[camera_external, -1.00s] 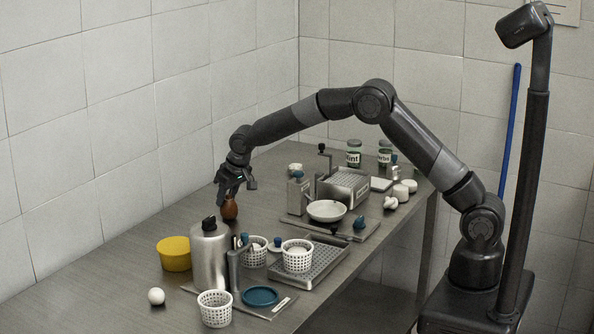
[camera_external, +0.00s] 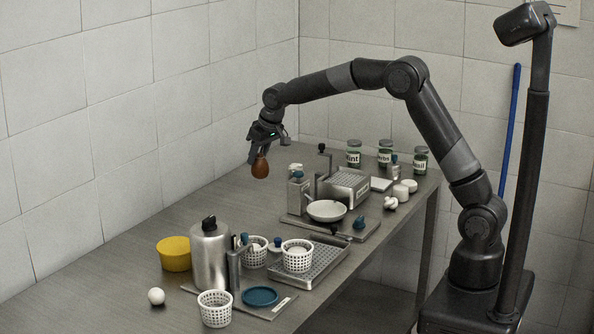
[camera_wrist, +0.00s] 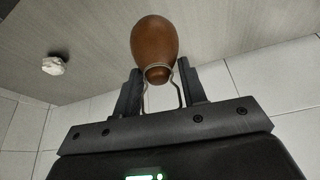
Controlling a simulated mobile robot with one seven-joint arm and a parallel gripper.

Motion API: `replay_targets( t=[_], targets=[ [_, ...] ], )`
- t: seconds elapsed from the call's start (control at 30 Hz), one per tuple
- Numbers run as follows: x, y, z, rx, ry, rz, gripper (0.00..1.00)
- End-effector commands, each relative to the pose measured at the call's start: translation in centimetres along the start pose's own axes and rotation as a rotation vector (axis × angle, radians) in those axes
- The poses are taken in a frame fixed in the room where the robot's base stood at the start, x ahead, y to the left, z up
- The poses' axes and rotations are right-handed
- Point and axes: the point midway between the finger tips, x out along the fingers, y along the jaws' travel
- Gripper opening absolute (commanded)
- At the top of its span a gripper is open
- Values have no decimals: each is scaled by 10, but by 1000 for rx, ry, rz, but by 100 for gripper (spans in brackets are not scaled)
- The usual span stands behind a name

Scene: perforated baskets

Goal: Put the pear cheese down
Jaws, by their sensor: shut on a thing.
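The pear cheese (camera_external: 260,168) is a brown, pear-shaped piece hanging below my gripper (camera_external: 265,146) in the external view. It is held in the air above the back left part of the table. In the wrist view the pear cheese (camera_wrist: 154,45) has its narrow end toward my gripper (camera_wrist: 162,92), with a thin loop around its neck. The two dark fingers are shut on the loop's two strands, and the round end points away from the gripper.
Bare tabletop (camera_external: 215,190) lies below the held cheese. A metal bottle (camera_external: 210,258), a yellow tub (camera_external: 174,253) and white perforated baskets (camera_external: 297,256) stand nearer. A metal stand with a white dish (camera_external: 327,210) is to the right. Labelled jars (camera_external: 385,152) stand at the back.

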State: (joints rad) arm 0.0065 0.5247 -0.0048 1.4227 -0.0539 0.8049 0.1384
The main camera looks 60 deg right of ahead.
Motion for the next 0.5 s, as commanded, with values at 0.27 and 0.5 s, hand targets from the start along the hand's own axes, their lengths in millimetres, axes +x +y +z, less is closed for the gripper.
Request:
replay_targets(
  t=[0.27,0.5],
  targets=[
    [-1,70,-4,-27,-8,-11,13],
    [-3,143,-2,-74,-7,-31,13]
  ],
)
